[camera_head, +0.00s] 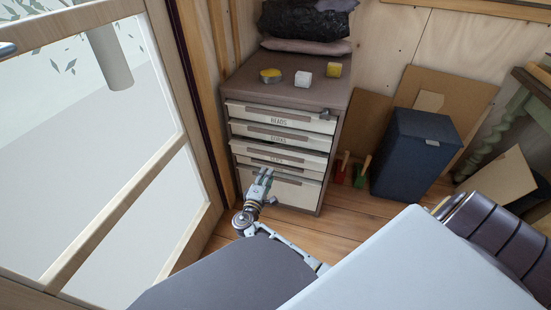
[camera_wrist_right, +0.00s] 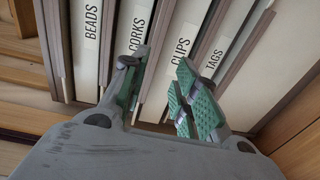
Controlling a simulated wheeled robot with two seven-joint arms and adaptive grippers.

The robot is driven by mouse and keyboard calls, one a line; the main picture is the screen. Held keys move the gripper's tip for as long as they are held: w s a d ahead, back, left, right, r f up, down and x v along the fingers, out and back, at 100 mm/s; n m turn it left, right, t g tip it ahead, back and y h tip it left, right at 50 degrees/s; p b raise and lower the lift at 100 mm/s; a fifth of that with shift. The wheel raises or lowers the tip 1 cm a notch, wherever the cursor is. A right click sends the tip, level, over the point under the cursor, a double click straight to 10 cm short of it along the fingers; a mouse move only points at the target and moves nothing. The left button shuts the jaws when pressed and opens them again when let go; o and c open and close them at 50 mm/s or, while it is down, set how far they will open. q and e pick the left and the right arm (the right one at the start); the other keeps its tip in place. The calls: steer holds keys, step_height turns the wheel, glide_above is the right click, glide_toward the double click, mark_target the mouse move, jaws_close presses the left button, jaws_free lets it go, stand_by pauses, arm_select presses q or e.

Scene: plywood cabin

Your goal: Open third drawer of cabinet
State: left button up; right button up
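The cabinet (camera_head: 298,98) stands against the back wall with a stack of labelled cream drawers. The third one down, the CLIPS drawer (camera_head: 305,162), looks closed or nearly so; its label also shows in the right wrist view (camera_wrist_right: 181,50). My right gripper (camera_head: 263,177) is in front of the lower drawers, at the left half. In the wrist view its green-padded fingers (camera_wrist_right: 160,90) are apart, on either side of an edge strip by the CLIPS drawer. I cannot tell whether they touch it. My left gripper is not in view.
The BEADS drawer (camera_head: 280,116), CORKS drawer (camera_head: 275,136) and TAGS drawer (camera_head: 290,190) are around it. A yellow tin (camera_head: 270,75), white cube (camera_head: 303,79) and yellow cube (camera_head: 334,70) sit on top. A dark blue bin (camera_head: 412,155) stands right; a glazed door (camera_head: 130,200) is left.

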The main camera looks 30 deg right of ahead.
mark_target(274, 155)
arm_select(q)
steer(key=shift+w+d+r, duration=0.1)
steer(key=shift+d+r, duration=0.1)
arm_select(e)
steer(key=shift+w+r+h, duration=0.2)
steer(key=shift+r+h, duration=0.1)
steer(key=shift+r, duration=0.1)
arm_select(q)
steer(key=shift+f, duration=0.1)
arm_select(e)
steer(key=shift+w+d, duration=0.1)
steer(key=shift+d, duration=0.05)
steer(key=b+x, duration=0.3)
steer(key=x, duration=0.7)
steer(key=shift+w, duration=0.1)
steer(key=shift+w+d, duration=0.45)
steer(key=shift+d, duration=0.1)
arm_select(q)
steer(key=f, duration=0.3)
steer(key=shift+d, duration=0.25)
arm_select(e)
steer(key=shift+c, duration=0.3)
steer(key=c, duration=0.5)
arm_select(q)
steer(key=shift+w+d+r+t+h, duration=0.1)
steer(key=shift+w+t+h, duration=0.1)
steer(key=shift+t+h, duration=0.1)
arm_select(e)
jaws_close()
